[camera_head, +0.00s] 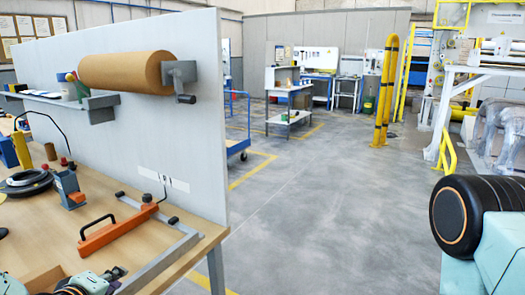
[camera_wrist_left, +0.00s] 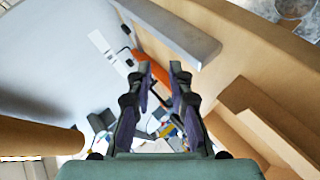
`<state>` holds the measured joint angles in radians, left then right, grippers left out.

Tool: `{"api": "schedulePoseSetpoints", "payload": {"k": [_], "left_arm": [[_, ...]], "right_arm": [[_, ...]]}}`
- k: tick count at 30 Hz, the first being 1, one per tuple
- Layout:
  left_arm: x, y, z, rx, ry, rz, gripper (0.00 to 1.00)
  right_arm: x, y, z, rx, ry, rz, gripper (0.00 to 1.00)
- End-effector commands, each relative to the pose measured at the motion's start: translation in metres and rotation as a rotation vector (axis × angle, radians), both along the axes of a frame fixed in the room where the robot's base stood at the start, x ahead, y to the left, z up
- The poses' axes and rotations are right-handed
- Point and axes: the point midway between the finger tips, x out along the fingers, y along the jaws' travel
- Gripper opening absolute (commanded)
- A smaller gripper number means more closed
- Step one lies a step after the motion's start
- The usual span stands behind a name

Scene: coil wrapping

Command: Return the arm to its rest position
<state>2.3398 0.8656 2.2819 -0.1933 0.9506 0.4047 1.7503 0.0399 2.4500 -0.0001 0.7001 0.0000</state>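My left gripper (camera_head: 92,283) is at the bottom left of the head view, low over the front of the wooden workbench (camera_head: 115,195) and partly cut off by the frame edge. In the left wrist view its two dark fingers (camera_wrist_left: 162,72) are spread apart with nothing held between them. My right gripper is in neither view.
A grey panel (camera_head: 190,125) rises behind the bench and carries a brown paper roll (camera_head: 125,72) and a shelf (camera_head: 70,99). A cable coil (camera_head: 26,181) lies at left. A cardboard box (camera_wrist_left: 265,125) is close right in the wrist view.

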Motion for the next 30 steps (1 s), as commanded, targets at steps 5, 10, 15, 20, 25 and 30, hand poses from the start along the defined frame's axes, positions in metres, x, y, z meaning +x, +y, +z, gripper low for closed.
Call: {"api": "schedulePoseSetpoints", "payload": {"k": [5,10,15,20,25,30], "left_arm": [[-0.049,-0.046,-0.078,0.187,0.252,-0.257,0.19],[-0.120,-0.082,-0.153,0.339,0.502,-0.527,0.19],[-0.204,-0.106,-0.219,0.442,0.736,-0.780,0.19],[-0.268,-0.116,-0.260,0.490,0.884,-0.935,0.19],[-0.303,-0.122,-0.283,0.510,0.953,-1.026,0.19],[-0.309,-0.122,-0.285,0.502,0.965,-1.030,0.19]], "right_arm": [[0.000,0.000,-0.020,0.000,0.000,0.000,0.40],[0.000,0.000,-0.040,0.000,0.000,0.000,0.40],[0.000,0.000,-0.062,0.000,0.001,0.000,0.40],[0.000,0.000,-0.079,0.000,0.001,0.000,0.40],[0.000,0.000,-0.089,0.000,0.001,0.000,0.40],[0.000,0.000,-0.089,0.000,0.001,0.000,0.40]]}}
